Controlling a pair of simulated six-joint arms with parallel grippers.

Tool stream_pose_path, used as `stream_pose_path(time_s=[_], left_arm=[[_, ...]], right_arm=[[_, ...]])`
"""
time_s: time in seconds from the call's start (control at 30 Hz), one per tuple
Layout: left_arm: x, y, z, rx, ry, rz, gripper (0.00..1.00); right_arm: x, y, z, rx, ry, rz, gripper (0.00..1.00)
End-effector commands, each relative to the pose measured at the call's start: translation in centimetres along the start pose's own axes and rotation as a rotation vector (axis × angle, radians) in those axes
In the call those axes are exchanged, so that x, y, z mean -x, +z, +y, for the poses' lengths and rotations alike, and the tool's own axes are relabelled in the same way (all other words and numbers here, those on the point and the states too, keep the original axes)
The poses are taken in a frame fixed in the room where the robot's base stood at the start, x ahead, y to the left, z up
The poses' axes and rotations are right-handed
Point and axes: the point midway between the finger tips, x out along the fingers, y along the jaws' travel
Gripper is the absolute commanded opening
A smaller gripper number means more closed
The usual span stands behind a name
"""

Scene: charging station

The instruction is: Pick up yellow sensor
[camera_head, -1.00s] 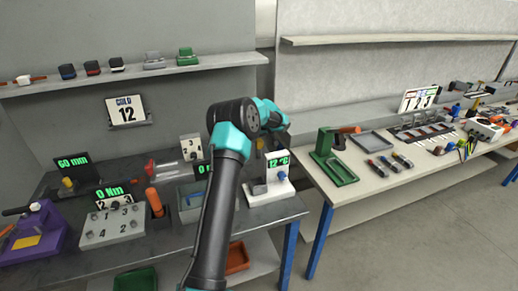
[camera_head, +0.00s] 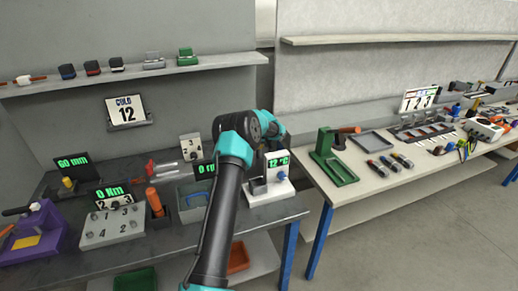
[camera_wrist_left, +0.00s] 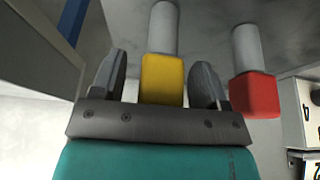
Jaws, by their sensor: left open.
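The yellow sensor (camera_wrist_left: 162,78), a yellow block with a grey cylinder on its far end, shows in the left wrist view. It lies between the two spread fingers of my left gripper (camera_wrist_left: 160,62). The gripper is open, with a gap visible on both sides of the yellow block. A red sensor (camera_wrist_left: 254,95) of the same form lies just to the right, outside the fingers. In the head view red-and-grey sensors (camera_head: 150,167) lie at the back of the dark bench; I cannot make out the yellow one or the left gripper there. My right gripper is not in view.
A grey block with numbered holes (camera_head: 112,228) stands on the dark bench (camera_head: 70,250), left of my arm. A shelf (camera_head: 215,64) with small devices runs above.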

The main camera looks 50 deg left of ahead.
Motion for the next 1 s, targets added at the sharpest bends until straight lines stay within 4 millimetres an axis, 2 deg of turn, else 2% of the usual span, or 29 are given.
stream_pose_path(time_s=[0.43, 1.0], left_arm=[[0.0, -0.03, -0.01, 0.0, 0.0, 0.001, 0.68], [0.01, -0.04, -0.01, 0.0, 0.0, 0.001, 0.14]], right_arm=[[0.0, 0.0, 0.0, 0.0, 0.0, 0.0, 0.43], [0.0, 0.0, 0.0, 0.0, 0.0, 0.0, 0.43]])
